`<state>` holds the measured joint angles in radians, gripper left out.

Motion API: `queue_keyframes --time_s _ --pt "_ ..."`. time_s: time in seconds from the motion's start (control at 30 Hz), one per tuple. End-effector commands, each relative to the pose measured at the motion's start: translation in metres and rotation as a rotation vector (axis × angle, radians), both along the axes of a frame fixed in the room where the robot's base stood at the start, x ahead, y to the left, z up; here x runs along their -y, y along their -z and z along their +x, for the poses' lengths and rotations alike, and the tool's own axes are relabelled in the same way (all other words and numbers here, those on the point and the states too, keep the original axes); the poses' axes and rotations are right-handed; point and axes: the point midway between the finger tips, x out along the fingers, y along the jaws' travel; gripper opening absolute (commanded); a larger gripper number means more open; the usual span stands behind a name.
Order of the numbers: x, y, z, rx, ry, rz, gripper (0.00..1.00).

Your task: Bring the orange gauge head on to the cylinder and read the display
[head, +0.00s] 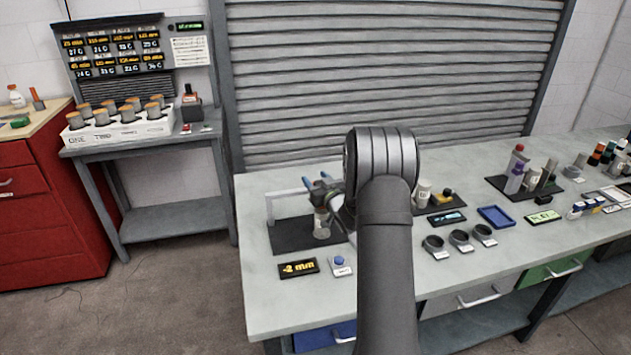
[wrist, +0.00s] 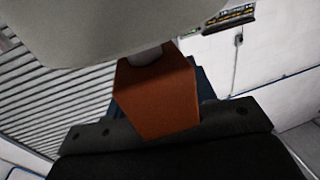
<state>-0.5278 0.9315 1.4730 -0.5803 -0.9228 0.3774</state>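The orange gauge head (wrist: 158,95) is a block in the middle of the wrist view, with a short pale stem at its top end. My gripper (wrist: 155,110) appears shut on it, with blue finger parts against its sides. A large pale rounded surface fills the top of the wrist view, by the stem; it looks like the cylinder, but whether they touch is unclear. In the head view, the cylinder (head: 321,226) stands upright on a dark mat, just below my gripper (head: 321,188). The display (head: 298,268) reads -2 mm.
A grey gantry frame (head: 270,208) stands at the mat's left. A blue button (head: 340,261) is beside the display. Right of my arm are dark rings (head: 459,238), a blue tray (head: 495,217) and a green display (head: 543,216). A shelf with several cups (head: 128,114) stands at left.

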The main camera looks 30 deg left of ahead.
Motion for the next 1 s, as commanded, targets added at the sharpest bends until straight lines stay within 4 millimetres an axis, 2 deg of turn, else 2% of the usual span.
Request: queue_keyframes --time_s 0.23,0.37,0.47,0.8,1.0 --pt "0.001 0.001 -0.001 -0.001 -0.001 -0.001 0.5" --pt "0.01 0.001 -0.007 -0.001 0.0 -0.002 0.5" --pt "0.024 0.0 -0.017 -0.001 0.0 -0.002 0.5" --pt "0.094 0.0 -0.062 -0.002 0.002 -0.001 0.5" --pt "0.127 0.0 -0.084 -0.001 0.002 -0.001 0.5"
